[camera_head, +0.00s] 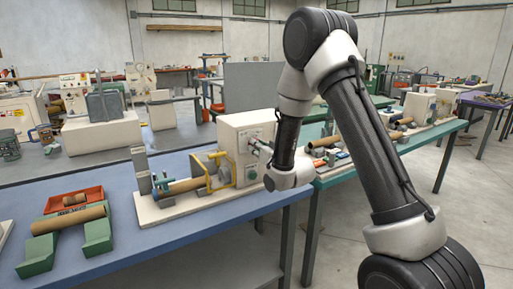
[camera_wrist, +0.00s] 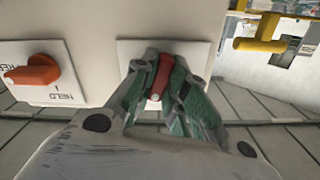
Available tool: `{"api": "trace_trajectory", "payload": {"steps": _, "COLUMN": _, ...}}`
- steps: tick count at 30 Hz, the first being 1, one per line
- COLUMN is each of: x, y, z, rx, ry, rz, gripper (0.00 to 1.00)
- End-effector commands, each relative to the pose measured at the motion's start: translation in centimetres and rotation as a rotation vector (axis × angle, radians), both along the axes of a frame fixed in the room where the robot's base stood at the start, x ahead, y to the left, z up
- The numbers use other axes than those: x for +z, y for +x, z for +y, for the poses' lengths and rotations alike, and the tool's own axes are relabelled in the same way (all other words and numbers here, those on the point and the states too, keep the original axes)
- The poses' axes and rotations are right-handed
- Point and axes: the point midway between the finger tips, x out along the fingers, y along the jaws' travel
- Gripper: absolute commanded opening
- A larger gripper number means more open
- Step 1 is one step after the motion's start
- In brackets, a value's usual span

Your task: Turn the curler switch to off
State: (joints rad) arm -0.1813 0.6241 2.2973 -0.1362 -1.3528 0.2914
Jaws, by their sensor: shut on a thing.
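In the wrist view my gripper (camera_wrist: 163,74) is shut on a red switch handle (camera_wrist: 164,68), one green-padded finger on each side. The handle stands nearly upright in the picture, on a white plate (camera_wrist: 195,52) whose label is hidden by the fingers, so I cannot read the switch's name or position. In the head view my gripper (camera_head: 259,146) reaches the front of the cream winder housing (camera_head: 232,130) from the right, and the held handle is too small to make out.
Left of my gripper in the wrist view, a second orange-red knob (camera_wrist: 35,72) lies sideways on a plate partly reading "HELD". A yellow guard (camera_head: 224,171) and a brown tube (camera_head: 184,186) are beside the housing. The blue bench (camera_head: 130,243) has free room in front.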

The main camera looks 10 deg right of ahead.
Motion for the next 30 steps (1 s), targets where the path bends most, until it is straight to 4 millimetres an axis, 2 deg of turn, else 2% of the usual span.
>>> {"api": "trace_trajectory", "payload": {"steps": 21, "x": -0.06, "y": -0.02, "z": -0.08, "rx": -0.001, "ry": -0.635, "rz": -0.205, "gripper": 0.00}}
{"api": "trace_trajectory", "payload": {"steps": 30, "x": -0.06, "y": -0.02, "z": -0.08, "rx": 0.000, "ry": -0.824, "rz": -0.266, "gripper": 0.00}}
